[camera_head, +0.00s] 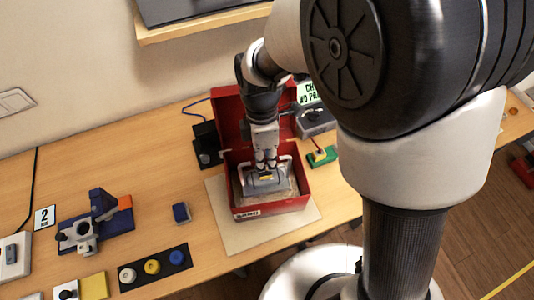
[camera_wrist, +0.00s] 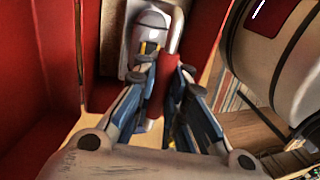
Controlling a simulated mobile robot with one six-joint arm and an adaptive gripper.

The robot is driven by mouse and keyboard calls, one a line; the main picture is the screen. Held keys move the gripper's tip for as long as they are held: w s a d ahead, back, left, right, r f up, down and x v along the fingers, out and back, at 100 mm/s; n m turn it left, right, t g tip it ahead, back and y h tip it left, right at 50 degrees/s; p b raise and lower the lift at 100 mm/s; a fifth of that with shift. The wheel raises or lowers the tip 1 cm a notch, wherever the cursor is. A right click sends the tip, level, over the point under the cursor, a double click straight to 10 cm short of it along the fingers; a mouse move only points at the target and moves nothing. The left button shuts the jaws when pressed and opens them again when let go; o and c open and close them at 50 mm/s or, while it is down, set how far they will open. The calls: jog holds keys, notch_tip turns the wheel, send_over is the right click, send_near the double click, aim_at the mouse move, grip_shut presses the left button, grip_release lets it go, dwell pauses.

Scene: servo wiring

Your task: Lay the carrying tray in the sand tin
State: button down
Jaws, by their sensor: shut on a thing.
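The sand tin (camera_head: 272,211) is a red box with its lid (camera_head: 229,116) standing open at the back. The carrying tray (camera_head: 243,178) is pale with a raised rim, and a grey part with a yellow mark (camera_head: 266,178) lies on it. My gripper (camera_head: 265,163) points down into the tin's opening and is shut on the tray. In the wrist view the fingertips of my gripper (camera_wrist: 160,75) close around a red grip (camera_wrist: 168,88) over the pale tray (camera_wrist: 111,45). I cannot tell whether the tray touches the tin's bottom.
The tin stands on a beige mat (camera_head: 226,225). A green block (camera_head: 322,156) and a grey device lie to its right. A small blue block (camera_head: 181,212), a three-button panel (camera_head: 154,268) and a blue fixture (camera_head: 112,222) lie to its left. Bare table lies between them.

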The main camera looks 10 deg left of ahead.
aim_at(266, 176)
jog(key=shift+f+b, duration=0.5)
jog(key=shift+f, duration=1.65)
jog(key=c, duration=2.2)
grip_release()
jog(key=shift+f, duration=0.15)
jog(key=o, duration=0.6)
